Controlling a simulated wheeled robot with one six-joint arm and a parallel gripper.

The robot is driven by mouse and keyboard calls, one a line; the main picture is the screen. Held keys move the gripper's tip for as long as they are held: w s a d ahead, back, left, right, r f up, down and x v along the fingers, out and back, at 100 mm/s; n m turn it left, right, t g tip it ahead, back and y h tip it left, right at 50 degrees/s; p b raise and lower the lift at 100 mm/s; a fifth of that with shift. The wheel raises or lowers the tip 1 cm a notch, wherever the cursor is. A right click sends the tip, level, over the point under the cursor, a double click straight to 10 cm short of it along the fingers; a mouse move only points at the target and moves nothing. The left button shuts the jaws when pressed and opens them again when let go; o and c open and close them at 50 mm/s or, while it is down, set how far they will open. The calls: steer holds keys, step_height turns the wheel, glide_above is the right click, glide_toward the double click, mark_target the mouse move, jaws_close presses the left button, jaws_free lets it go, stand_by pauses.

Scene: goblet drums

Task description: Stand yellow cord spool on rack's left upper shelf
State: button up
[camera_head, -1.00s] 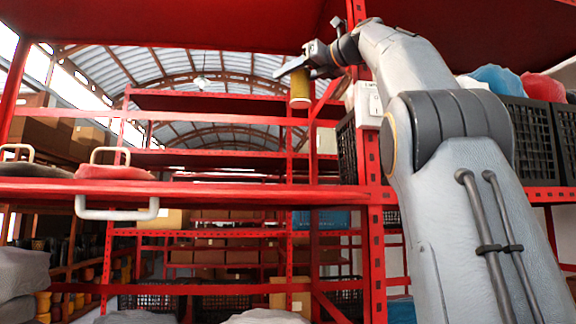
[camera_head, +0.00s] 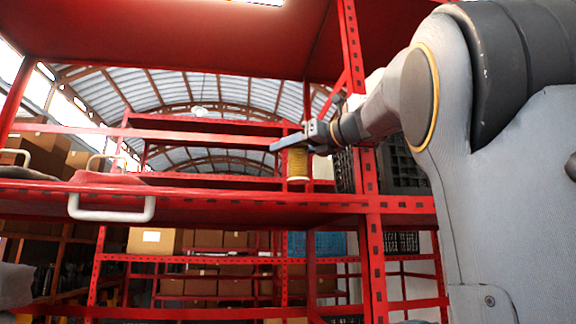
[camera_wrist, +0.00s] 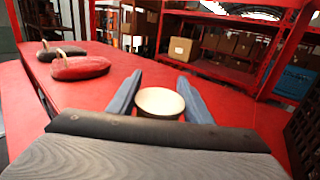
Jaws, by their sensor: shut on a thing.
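The yellow cord spool (camera_head: 297,163) is upright in my gripper (camera_head: 290,143), close above the right part of the red rack's left upper shelf (camera_head: 230,200). In the wrist view the spool's pale round end (camera_wrist: 160,102) sits between the two blue-grey fingers (camera_wrist: 158,95), which are shut on it. Its base is near the shelf's surface in the head view; I cannot tell whether it touches. The shelf's front edge hides nothing of my gripper.
A red lidded thing with a pale handle (camera_wrist: 80,67) and a dark one (camera_wrist: 62,52) lie at the shelf's left. A red upright (camera_head: 368,190) stands right of the spool. The shelf's middle is bare.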

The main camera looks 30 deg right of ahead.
mark_target(306, 157)
steer(key=shift+f, duration=1.8)
steer(key=shift+f, duration=0.1)
steer(key=shift+f, duration=0.1)
steer(key=o, duration=1.2)
steer(key=shift+o, duration=0.2)
steer(key=b+v, duration=0.2)
steer(key=v, duration=0.9)
steer(key=shift+s+d+b, duration=0.15)
steer(key=shift+s+b, duration=0.1)
steer(key=shift+b, duration=0.1)
steer(key=shift+s, duration=0.2)
